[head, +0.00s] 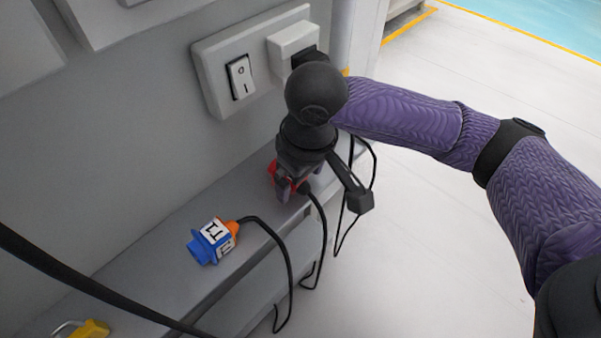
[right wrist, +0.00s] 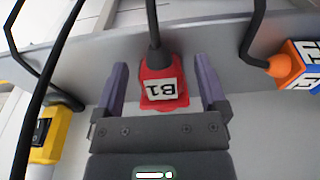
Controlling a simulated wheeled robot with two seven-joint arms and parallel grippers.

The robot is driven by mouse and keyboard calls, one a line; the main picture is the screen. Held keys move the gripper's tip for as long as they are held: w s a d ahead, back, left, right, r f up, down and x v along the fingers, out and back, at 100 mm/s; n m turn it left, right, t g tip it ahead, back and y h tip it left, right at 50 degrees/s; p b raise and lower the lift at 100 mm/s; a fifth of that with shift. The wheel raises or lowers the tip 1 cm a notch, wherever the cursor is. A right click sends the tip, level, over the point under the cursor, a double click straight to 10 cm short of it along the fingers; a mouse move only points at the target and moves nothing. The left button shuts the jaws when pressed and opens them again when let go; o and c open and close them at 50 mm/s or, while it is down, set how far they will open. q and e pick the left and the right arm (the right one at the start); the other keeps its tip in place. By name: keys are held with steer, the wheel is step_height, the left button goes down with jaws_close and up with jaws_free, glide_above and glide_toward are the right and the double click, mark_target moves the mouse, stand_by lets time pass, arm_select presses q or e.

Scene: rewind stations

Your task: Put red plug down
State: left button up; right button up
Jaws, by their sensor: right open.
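The red plug (right wrist: 160,72) has a white label reading B1 and a black cable. In the right wrist view it lies on the grey shelf (right wrist: 110,50) between the two fingers of my right gripper (right wrist: 160,90). The fingers are open, with a gap on both sides of the plug. In the head view the red plug (head: 272,172) is mostly hidden behind my right gripper (head: 289,190), which points down over the shelf. My left gripper is not in view.
A blue and orange plug (head: 212,241) lies on the shelf to the left. A yellow padlock-like object (head: 90,329) is at the lower left. A wall panel holds a rocker switch (head: 241,78) and a white socket (head: 292,46). Black cables hang over the shelf's front edge.

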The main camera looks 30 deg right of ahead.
mark_target(308, 189)
arm_select(q)
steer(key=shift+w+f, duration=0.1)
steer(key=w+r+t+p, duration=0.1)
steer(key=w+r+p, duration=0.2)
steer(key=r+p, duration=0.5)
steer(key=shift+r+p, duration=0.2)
steer(key=shift+p, duration=0.6)
arm_select(e)
step_height(308, 189, up, 12)
steer(key=s, duration=0.1)
steer(key=shift+s+d, duration=0.2)
steer(key=shift+d, duration=0.05)
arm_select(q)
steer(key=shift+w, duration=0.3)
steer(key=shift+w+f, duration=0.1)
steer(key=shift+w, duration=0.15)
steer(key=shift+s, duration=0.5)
